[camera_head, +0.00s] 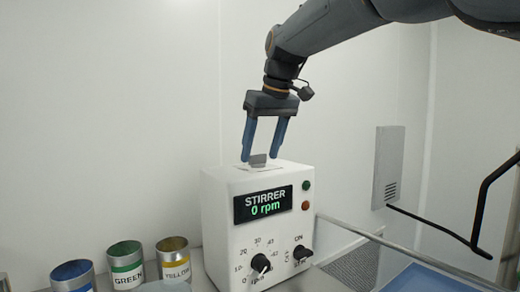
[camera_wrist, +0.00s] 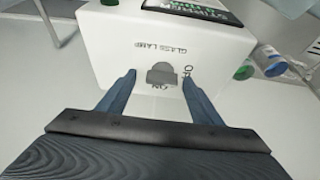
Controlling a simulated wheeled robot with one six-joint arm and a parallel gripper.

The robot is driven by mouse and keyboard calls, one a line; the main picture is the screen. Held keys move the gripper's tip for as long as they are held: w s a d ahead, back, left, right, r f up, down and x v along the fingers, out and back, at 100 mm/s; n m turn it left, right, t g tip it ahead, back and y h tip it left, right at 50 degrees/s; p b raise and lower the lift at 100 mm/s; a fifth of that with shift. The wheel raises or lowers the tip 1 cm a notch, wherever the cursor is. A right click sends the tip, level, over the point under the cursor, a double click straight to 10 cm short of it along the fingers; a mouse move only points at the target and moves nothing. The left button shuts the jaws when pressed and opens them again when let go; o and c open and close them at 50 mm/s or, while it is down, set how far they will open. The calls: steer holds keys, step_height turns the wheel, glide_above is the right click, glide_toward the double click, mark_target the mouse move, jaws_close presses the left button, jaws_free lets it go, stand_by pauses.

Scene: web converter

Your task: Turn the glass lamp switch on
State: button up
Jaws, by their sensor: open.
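The glass lamp switch (camera_wrist: 162,74) is a grey knob on a white plate on top of the white stirrer box. Lettering beside it reads "GLASS LAMP", with "ON" and a partly hidden "OFF" near the knob. It also shows in the head view (camera_head: 258,160). My gripper (camera_head: 262,158) points down above the box with its fingers apart. In the wrist view my gripper (camera_wrist: 158,75) has one finger on each side of the knob. I cannot tell whether either finger touches it.
The stirrer box (camera_head: 222,215) has a display reading "0 rpm" and two dark knobs on its front. Blue, green (camera_head: 125,264) and yellow (camera_head: 174,260) labelled cans stand at its left. A grey wall box (camera_head: 388,165) and a metal rail (camera_head: 400,248) are at the right.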

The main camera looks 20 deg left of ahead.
steer(key=shift+s+a+f, duration=0.1)
steer(key=shift+a, duration=0.15)
steer(key=shift+c, duration=0.7)
steer(key=c, duration=0.9)
